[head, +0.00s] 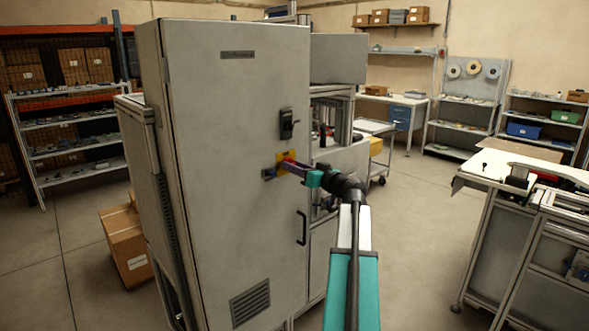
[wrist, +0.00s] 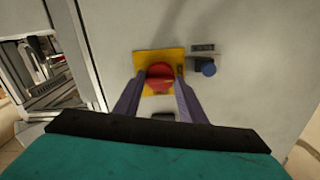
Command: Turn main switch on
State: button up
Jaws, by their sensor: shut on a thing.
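The main switch is a red rotary knob (wrist: 160,76) on a square yellow plate (wrist: 144,58), on the front of a tall grey cabinet (head: 235,110). In the head view the yellow plate (head: 281,158) shows just beyond my fingertips. My gripper (head: 287,166) reaches in from the right at the cabinet front. In the wrist view the purple fingers of my gripper (wrist: 161,84) lie on either side of the red knob, shut on it. The fingers hide part of the knob and plate, and I cannot read its position marks.
A blue button (wrist: 208,68) sits beside the plate, under a small dark label (wrist: 203,48). A black door latch (head: 287,124) is above the switch and a black handle (head: 302,228) below. A cardboard box (head: 126,245) stands left of the cabinet. Floor at the right is open up to a workbench (head: 515,168).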

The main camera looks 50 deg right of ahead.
jog(key=shift+f+m+b, duration=0.1)
jog(key=shift+m+b, duration=0.2)
jog(key=m, duration=1.7)
dwell(0.4)
jog(key=o, duration=1)
jog(key=shift+o, duration=0.2)
jog(key=shift+s+b, duration=0.15)
jog(key=shift+b, duration=0.15)
